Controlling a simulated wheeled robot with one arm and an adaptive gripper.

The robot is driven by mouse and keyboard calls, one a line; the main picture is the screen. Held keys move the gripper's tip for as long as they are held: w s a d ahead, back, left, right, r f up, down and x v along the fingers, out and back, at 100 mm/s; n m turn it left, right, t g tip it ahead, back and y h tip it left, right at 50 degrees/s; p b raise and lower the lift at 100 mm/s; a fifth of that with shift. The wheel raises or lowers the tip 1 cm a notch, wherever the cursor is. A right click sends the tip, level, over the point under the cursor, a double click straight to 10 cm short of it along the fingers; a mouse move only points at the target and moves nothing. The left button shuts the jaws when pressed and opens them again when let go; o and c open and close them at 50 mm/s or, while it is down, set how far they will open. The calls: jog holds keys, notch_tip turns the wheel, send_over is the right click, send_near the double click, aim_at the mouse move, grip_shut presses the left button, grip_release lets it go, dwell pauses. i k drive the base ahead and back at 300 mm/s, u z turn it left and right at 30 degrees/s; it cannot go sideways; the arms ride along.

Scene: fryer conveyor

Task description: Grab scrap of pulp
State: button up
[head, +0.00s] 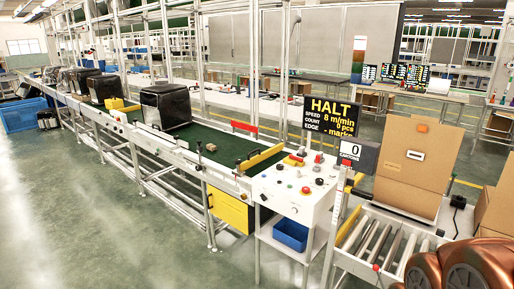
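A small brown lump (211,147), which looks like the scrap of pulp, lies on the green conveyor belt (228,150). It sits between a black fryer (166,105) to its left and a yellow angled guide bar (260,158) to its right. It is small in the picture, so its exact shape is hard to tell. A copper-coloured rounded part of my own arm shows at the bottom right corner. My gripper itself is not in view, and the lump lies well away from that arm part.
A white control panel (293,187) stands at the belt's right end, with a HALT display (328,117) above it. A roller section (378,245) and an open cardboard carton (418,160) are at the right. Upright frame posts line the belt's far side. The green floor (110,225) in front is clear.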

aim_at(212, 148)
jog(key=u, duration=0.4)
jog(key=i, duration=1.55)
jog(key=u, duration=1)
jog(key=k, duration=0.65)
jog(key=z, duration=0.35)
jog(key=i, duration=1.7)
jog(key=u, duration=0.8)
